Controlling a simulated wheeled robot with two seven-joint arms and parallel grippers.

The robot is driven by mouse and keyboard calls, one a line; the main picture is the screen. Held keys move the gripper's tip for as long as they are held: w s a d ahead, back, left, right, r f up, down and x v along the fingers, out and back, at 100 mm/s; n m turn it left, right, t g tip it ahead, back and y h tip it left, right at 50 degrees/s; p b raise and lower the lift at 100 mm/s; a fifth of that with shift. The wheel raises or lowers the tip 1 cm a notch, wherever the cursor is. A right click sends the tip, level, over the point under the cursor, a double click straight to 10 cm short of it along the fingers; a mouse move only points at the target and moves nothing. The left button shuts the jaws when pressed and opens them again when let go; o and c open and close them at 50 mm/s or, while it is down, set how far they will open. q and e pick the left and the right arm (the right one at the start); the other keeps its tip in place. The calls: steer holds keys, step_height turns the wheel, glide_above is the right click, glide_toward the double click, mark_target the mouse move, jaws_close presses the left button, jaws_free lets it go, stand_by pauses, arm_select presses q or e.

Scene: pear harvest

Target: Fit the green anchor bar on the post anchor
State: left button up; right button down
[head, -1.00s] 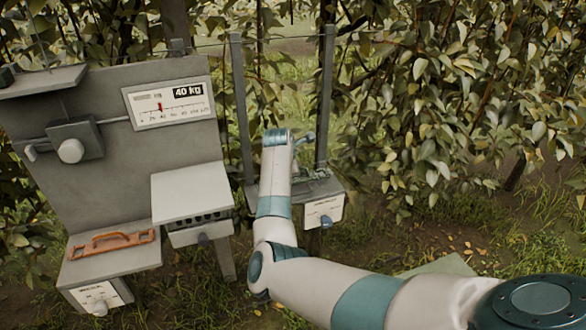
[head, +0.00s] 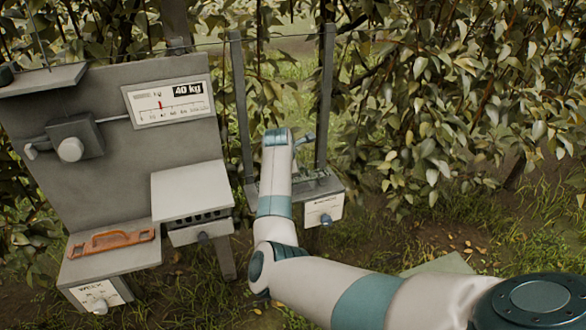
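My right arm reaches in from the lower right, and its wrist (head: 277,150) stands in front of a grey box (head: 322,187) between two upright metal posts (head: 325,100). This box looks like the post anchor. A small grey-blue piece (head: 305,138) sticks out right of the wrist; I cannot tell whether it is part of my gripper. My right gripper's fingers are hidden behind the wrist, so their state and anything in them cannot be seen. I cannot make out a green anchor bar. My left gripper is not in view.
A grey board with a 40 kg scale (head: 168,102) stands at left. An orange handled bar (head: 108,241) lies on a low shelf (head: 140,262). A pale slotted box (head: 190,190) stands between the board and my arm. Leafy branches fill the right; grass lies below.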

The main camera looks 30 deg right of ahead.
steer(key=shift+f, duration=0.95)
stand_by(1.0)
steer(key=c, duration=1.7)
jaws_free()
steer(key=b+v, duration=0.4)
steer(key=v, duration=1.3)
steer(key=shift+s+r, duration=0.15)
